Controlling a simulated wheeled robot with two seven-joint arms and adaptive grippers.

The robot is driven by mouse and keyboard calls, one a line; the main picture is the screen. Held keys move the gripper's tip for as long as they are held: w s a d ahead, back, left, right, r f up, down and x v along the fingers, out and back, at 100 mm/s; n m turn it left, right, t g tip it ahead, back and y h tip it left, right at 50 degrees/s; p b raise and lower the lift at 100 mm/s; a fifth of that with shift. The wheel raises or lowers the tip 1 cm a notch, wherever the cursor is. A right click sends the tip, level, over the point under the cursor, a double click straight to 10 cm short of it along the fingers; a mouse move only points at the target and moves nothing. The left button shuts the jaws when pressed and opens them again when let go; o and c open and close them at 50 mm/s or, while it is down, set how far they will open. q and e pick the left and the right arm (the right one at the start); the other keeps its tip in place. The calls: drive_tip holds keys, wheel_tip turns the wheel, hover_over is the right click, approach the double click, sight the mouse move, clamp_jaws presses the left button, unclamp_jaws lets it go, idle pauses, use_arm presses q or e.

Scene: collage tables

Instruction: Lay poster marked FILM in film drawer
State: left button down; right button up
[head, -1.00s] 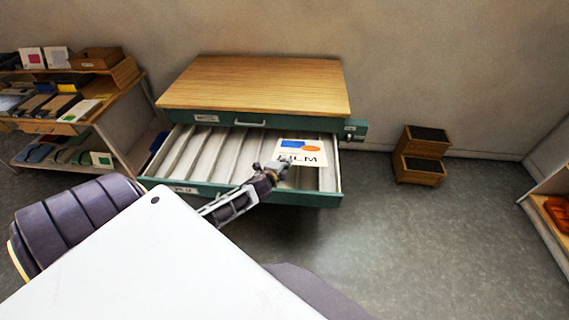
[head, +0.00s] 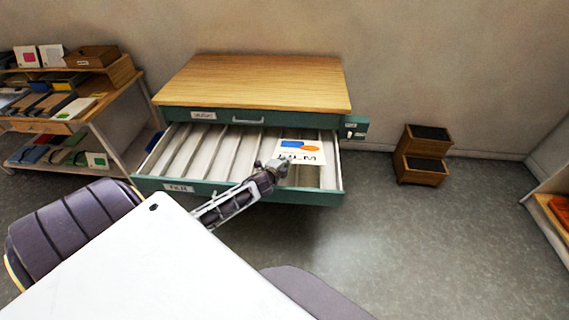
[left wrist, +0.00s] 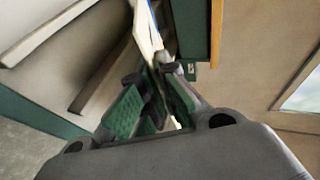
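The poster marked FILM (head: 301,150), white with blue and orange shapes, is over the right part of the open drawer (head: 200,157). The drawer has a green front with a small label and pale slats inside. My left gripper (head: 277,168) is at the poster's near left edge, over the drawer. In the left wrist view its fingers (left wrist: 157,85) are closed on the thin edge of the poster (left wrist: 145,28). Whether the poster touches the slats is unclear. My right gripper is out of view.
The green cabinet has a wooden top (head: 255,82) above the drawer. A shelf unit (head: 100,105) with boxes and books stands at the left. A stepped wooden planter (head: 422,170) stands on the floor at the right. The floor between is clear.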

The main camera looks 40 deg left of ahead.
use_arm(q)
drive_tip(key=shift+w+a+f, duration=0.15)
drive_tip(key=shift+w+f, duration=0.1)
drive_tip(key=shift+f, duration=0.2)
drive_tip(key=c, duration=1.2)
unclamp_jaws()
drive_tip(key=shift+o, duration=0.2)
